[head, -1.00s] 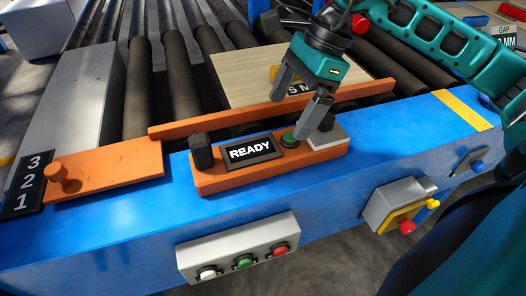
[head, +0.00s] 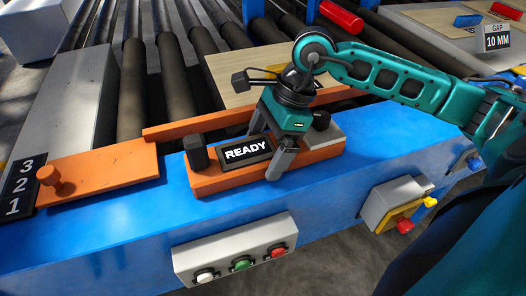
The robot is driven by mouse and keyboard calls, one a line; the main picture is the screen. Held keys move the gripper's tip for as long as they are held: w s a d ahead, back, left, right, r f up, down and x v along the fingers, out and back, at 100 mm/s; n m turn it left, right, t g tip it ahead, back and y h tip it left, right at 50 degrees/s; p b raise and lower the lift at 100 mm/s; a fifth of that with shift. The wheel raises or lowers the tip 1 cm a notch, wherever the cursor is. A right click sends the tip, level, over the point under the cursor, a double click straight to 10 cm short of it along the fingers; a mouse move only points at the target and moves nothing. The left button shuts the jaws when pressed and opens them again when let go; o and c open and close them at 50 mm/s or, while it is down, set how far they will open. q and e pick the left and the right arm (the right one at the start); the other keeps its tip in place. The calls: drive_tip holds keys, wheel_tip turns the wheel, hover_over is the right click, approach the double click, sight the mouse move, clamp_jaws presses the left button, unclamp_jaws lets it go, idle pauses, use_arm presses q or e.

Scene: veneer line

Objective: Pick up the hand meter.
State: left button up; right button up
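The likely hand meter is a black unit with a lit READY screen (head: 245,152), lying on an orange block (head: 208,186) on the blue rail. My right gripper (head: 264,153) points down at the right end of this unit. Its fingers are apart, one on the far side and one on the near side of that end. I cannot tell whether they touch it. The gripper hides the green button seen earlier beside the screen. My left gripper is not in view.
A black post (head: 197,153) stands at the block's left end and a grey plate (head: 322,146) lies at its right. An orange fence (head: 205,124) runs behind. A wood panel (head: 232,83) lies on the rollers. A button box (head: 237,246) is on the rail's front.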

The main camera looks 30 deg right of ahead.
drive_tip(key=c, duration=0.9)
drive_tip(key=shift+c, duration=0.5)
drive_tip(key=shift+r, duration=0.1)
